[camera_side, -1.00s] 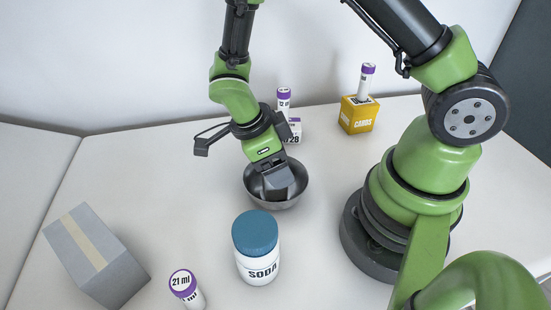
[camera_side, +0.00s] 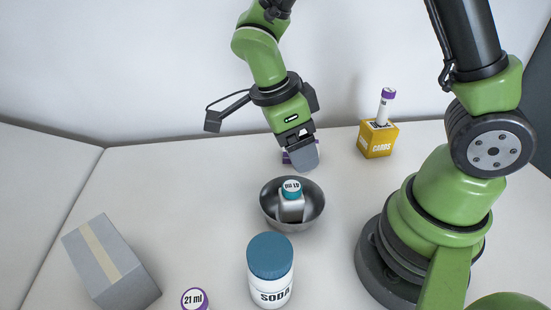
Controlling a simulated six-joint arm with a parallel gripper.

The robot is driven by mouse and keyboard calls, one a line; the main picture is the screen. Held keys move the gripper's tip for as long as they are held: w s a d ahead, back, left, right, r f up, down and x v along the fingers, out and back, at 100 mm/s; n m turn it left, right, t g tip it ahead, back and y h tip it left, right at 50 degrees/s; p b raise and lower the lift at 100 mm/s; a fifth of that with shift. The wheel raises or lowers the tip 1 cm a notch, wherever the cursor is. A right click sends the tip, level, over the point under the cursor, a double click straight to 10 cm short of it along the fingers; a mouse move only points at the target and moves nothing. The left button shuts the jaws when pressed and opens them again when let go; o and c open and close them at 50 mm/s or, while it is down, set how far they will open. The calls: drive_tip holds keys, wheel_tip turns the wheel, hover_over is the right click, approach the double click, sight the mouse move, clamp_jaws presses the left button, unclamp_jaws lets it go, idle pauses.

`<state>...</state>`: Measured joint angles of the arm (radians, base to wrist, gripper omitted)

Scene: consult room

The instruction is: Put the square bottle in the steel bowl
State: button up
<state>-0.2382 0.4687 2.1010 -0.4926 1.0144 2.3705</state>
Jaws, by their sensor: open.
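The square bottle (camera_side: 291,206), white with a teal cap, stands roughly upright inside the steel bowl (camera_side: 269,217). The bowl is round and grey and rests on the white table. My gripper (camera_side: 303,162) is open and empty, above and behind the bowl and apart from the bottle. Its far side is hidden by its own body.
A white jar labelled SODA with a blue lid (camera_side: 270,258) stands in front of the bowl. A grey box with a tan stripe (camera_side: 108,262) lies at left, near a purple-capped vial (camera_side: 195,299). A yellow CARDS box (camera_side: 378,139) holding a purple-capped vial (camera_side: 387,104) stands back right.

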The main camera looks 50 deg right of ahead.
drive_tip(key=s+r+n+t+y, duration=0.2)
drive_tip(key=s+r+n+t, duration=0.2)
drive_tip(key=r+n, duration=0.3)
drive_tip(key=s+r+n+t+y, duration=0.2)
drive_tip(key=s+r+n+t, duration=0.2)
drive_tip(key=r+n, duration=0.4)
drive_tip(key=n+t, duration=0.1)
drive_tip(key=n, duration=0.5)
drive_tip(key=shift+r+n+t+y, duration=0.3)
drive_tip(key=shift+t, duration=0.1)
